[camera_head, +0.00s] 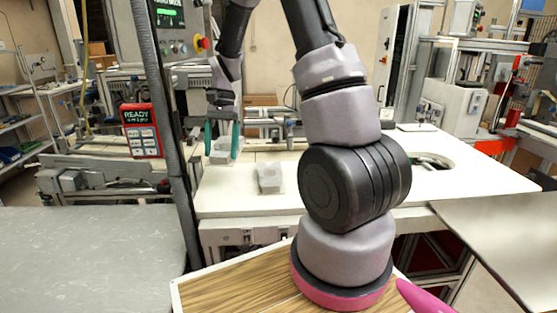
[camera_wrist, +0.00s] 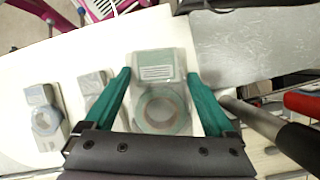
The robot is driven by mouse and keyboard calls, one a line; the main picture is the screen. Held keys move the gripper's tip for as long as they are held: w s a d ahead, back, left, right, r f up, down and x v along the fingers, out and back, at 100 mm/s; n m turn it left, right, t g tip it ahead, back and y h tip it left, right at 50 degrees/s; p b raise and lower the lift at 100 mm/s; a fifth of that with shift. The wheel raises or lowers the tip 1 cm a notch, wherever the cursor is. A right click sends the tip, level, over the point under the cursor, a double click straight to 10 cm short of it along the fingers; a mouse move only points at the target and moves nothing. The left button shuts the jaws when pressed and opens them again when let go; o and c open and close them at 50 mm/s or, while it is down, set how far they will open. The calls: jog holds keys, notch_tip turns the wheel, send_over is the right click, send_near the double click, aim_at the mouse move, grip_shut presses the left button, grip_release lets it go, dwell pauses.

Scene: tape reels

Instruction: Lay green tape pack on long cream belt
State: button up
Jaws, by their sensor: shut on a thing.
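My gripper (camera_head: 222,155) is over the far left part of the cream surface, with its teal fingers pointing down. In the wrist view my gripper (camera_wrist: 158,76) is shut on the green tape pack (camera_wrist: 160,58), a clear pack with a pale green ring and a striped label. The fingers lie on either side of it; the ring end is towards the palm. In the head view the pack (camera_head: 221,157) shows small between the fingers. The long cream surface (camera_head: 440,180) spreads below; I cannot tell whether it is the belt, or whether the pack touches it.
A grey pack (camera_head: 269,178) lies on the cream surface, nearer to me. The wrist view shows another pack with a bluish ring (camera_wrist: 45,118) and a small grey pack (camera_wrist: 92,84) to the left. A grey table (camera_head: 90,245) and dark post stand left. Cream surface at right is largely clear.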

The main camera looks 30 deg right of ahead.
aim_at(229, 137)
jog(key=w+d+m+t, duration=0.1)
jog(key=w+d+m, duration=0.1)
jog(key=w, duration=0.2)
jog(key=w+d+f+m+t+y, duration=0.1)
jog(key=w+d+m, duration=0.1)
jog(key=w, duration=0.3)
jog(key=w+d+f+m, duration=0.1)
jog(key=w+d+m, duration=0.1)
jog(key=w+m, duration=0.2)
jog(key=shift+w+d+f+t+y, duration=0.2)
jog(key=shift+w+f+t+y, duration=0.1)
jog(key=shift+w+t, duration=0.1)
jog(key=w+d+f+m+t, duration=0.2)
jog(key=w+d+m+t, duration=0.1)
jog(key=w+d+m, duration=0.4)
jog(key=w+d, duration=0.2)
jog(key=w, duration=0.2)
jog(key=shift+d+m, duration=0.25)
jog(key=shift+m, duration=0.15)
jog(key=f, duration=0.6)
jog(key=shift+w+d, duration=0.15)
jog(key=shift+d, duration=0.15)
jog(key=shift+f, duration=2.05)
jog(key=o, duration=1.2)
jog(key=shift+f, duration=0.1)
jog(key=shift+o, duration=0.2)
